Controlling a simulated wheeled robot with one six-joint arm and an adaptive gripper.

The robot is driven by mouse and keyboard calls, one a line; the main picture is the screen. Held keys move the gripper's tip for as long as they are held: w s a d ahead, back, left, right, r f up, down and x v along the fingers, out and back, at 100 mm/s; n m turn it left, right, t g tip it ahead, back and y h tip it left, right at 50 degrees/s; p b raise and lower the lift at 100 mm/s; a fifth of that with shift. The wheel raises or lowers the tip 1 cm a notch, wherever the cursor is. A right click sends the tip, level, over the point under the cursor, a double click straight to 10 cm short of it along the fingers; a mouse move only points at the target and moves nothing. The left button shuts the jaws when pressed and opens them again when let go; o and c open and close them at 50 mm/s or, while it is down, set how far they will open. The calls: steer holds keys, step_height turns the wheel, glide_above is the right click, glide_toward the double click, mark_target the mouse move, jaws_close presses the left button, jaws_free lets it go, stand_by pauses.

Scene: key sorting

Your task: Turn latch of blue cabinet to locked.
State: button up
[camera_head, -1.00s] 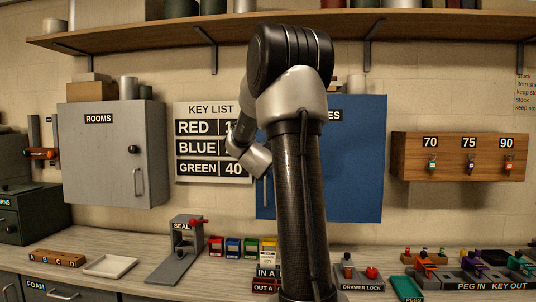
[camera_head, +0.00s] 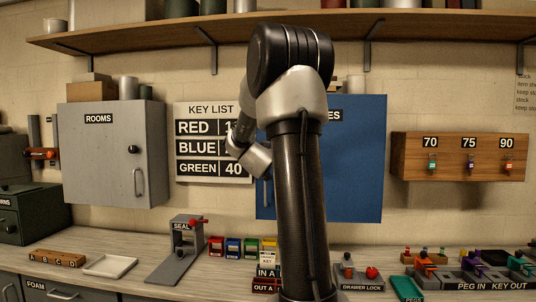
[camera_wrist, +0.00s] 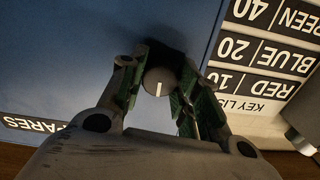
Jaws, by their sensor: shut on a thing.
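The blue cabinet (camera_head: 356,150) hangs on the wall behind my arm, which covers its middle and part of its label. Its door also fills much of the wrist view (camera_wrist: 60,60), where the label reads "PARES" upside down. A round grey latch knob (camera_wrist: 159,82) with a short white mark stands out from the door. The mark looks nearly upright in the wrist view. My gripper (camera_wrist: 162,76) is shut on the knob, with one green-padded finger on each side. In the head view my arm hides the knob and the fingers.
The key list (camera_head: 212,143) hangs left of the blue cabinet and the grey ROOMS cabinet (camera_head: 112,152) further left. A wooden key rack (camera_head: 455,140) is at right. A shelf (camera_head: 215,37) runs above. The counter below holds the SEAL stand (camera_head: 183,245) and small coloured boxes.

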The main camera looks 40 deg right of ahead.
steer(key=shift+f, duration=0.1)
steer(key=o, duration=1.1)
steer(key=shift+c, duration=0.2)
steer(key=v, duration=1.2)
